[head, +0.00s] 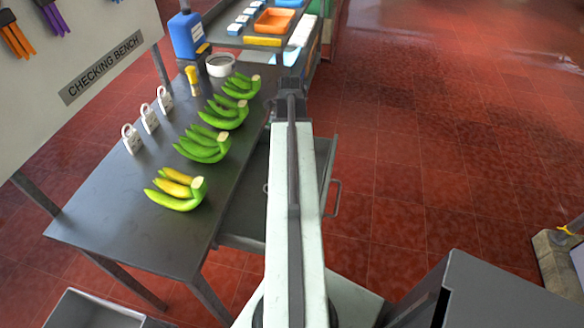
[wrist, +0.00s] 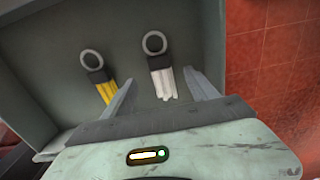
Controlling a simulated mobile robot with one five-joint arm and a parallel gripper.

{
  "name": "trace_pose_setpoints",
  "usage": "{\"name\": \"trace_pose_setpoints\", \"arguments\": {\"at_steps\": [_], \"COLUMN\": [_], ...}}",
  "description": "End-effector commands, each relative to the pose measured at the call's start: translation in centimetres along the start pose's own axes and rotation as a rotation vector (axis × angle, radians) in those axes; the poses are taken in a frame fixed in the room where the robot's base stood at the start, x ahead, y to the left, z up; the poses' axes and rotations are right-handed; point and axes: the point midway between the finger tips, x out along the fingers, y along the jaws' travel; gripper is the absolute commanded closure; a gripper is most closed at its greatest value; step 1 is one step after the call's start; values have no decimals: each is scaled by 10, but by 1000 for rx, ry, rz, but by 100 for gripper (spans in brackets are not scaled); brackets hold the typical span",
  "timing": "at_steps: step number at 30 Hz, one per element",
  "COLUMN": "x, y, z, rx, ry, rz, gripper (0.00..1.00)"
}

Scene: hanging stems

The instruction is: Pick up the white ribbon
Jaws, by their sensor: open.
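The white ribbon (wrist: 163,82) is a bundle of white strips with a dark band and a grey ring at its top. It lies in the open grey drawer (wrist: 212,40), which also shows under the bench in the head view (head: 250,205). In the wrist view my gripper (wrist: 159,79) is open, with one finger on each side of the white strips. I cannot tell how far above them the fingers are. In the head view my arm hides the ribbon.
A yellow ribbon (wrist: 104,86) with its own ring lies left of the white one, just outside my left finger. The drawer walls stand close around. Green banana bunches (head: 203,146) and several white padlocks (head: 149,119) stand on the dark bench (head: 110,220).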

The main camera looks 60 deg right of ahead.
Motion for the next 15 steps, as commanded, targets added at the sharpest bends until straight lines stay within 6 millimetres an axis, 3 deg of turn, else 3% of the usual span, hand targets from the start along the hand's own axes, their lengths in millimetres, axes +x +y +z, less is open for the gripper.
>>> {"name": "trace_pose_setpoints", "arguments": {"at_steps": [2, 8, 15], "x": [17, 20, 58], "y": [0, 0, 0], "z": [0, 1, 5], "rx": [0, -1, -1], "ry": [0, 0, 0], "rz": [0, 0, 0], "gripper": [33, 33, 33]}}
